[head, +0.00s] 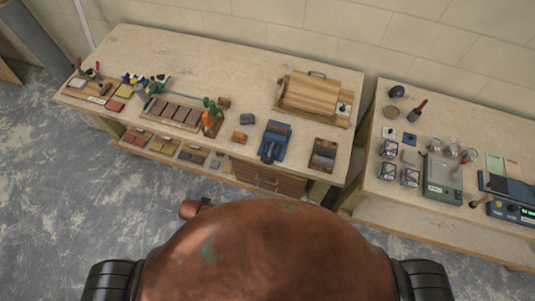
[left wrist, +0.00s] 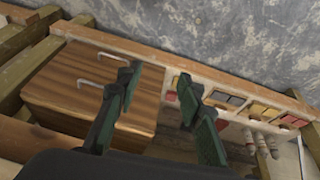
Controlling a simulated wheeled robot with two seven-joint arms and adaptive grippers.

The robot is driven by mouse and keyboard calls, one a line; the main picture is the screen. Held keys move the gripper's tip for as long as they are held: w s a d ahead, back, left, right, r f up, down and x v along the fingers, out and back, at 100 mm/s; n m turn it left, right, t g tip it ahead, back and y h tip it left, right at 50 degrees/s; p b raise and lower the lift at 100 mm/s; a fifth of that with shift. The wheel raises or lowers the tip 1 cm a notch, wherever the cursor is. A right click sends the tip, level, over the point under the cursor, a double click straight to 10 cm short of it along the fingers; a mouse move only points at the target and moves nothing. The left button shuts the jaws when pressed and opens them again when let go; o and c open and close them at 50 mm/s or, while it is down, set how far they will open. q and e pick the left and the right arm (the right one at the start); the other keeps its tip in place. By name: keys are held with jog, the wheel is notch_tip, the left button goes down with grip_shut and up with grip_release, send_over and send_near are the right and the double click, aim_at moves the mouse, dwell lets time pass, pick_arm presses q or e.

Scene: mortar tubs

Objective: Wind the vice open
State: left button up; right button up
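A blue vice (head: 273,141) stands near the front edge of the left workbench in the head view, between a small reddish-brown block and a wooden tray. Its handle and the gap between its jaws are too small to make out. My left gripper (left wrist: 160,82) shows only in the left wrist view, with its two dark green fingers apart and nothing between them. Behind the fingers are a wooden drawer unit (left wrist: 85,85) and the bench's edge; the vice is not seen in that view. My right gripper is in neither view.
The left workbench (head: 160,48) also holds a wooden press-like board (head: 310,93), a tray of dark tiles (head: 174,112) and a divided tray (head: 323,155). A second bench (head: 450,122) at the right carries a scale and several small pots. Bare benchtop lies behind the vice.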

pick_arm(q)
jog(key=w+d+r+m+g+h+p, duration=0.1)
jog(key=w+d+r+m+p, duration=0.15)
jog(key=d+r+m, duration=0.5)
jog(key=w+d+r+m+g+p, duration=0.1)
jog(key=w+d+r+m, duration=0.25)
jog(key=d+r, duration=0.8)
jog(key=w+d+r+m+g+h+p, duration=0.1)
jog(key=w+d+r+m, duration=0.35)
jog(key=d, duration=0.75)
notch_tip(320, 180, up, 3)
jog(key=m+y, duration=0.3)
jog(key=y, duration=0.1)
send_over(267, 157)
jog(key=shift+s+d+f, duration=0.1)
jog(key=shift+s+d, duration=0.1)
jog(key=shift+w+a+f, duration=0.1)
jog(key=shift+w+a, duration=0.05)
notch_tip(267, 157, down, 8)
jog(key=shift+r+p, duration=0.25)
jog(key=shift+p, duration=0.45)
jog(key=shift+c, duration=0.3)
